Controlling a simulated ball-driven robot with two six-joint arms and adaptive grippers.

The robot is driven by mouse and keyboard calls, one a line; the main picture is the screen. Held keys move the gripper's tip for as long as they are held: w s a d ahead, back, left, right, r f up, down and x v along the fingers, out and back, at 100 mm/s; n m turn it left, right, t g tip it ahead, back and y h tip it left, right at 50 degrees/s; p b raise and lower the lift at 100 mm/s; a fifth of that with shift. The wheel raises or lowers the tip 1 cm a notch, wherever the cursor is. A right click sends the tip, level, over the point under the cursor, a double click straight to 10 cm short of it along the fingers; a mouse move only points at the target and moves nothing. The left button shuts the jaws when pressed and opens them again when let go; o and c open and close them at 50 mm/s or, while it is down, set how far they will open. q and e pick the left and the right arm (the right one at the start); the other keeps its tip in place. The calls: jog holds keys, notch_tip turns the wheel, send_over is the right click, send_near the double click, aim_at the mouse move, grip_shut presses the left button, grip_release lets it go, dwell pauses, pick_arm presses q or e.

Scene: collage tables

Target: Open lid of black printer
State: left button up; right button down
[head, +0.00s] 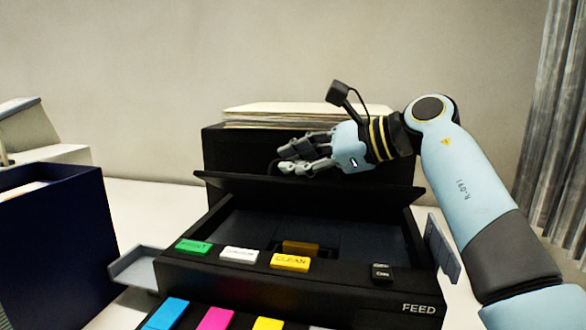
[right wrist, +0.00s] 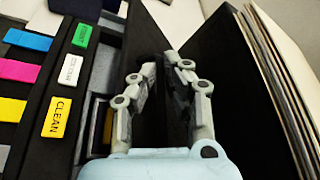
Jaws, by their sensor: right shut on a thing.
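The black printer (head: 330,287) stands on the white table in the head view. Its black lid (head: 245,190) is tilted up and open, showing the dark inside behind the button panel. The lid also shows in the right wrist view (right wrist: 147,28). My right gripper (head: 283,160) is at the lid's raised edge, coming in from the right. In the right wrist view its two fingers (right wrist: 162,62) are on either side of the lid and shut on it. The exact contact is partly hidden. My left gripper is not in view.
A paper stack (head: 300,114) stands behind the lid. Coloured buttons line the printer's front, among them a yellow CLEAN button (head: 290,263). A dark blue box (head: 50,240) stands at the left. A grey curtain (head: 560,130) hangs at the right.

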jog(key=shift+w+d+r, duration=0.1)
jog(key=shift+w+r, duration=0.15)
jog(key=shift+w, duration=0.05)
jog(key=c, duration=1.7)
grip_release()
jog(key=shift+w+f, duration=0.1)
jog(key=shift+w, duration=0.05)
jog(key=shift+d, duration=0.1)
jog(key=v, duration=1.2)
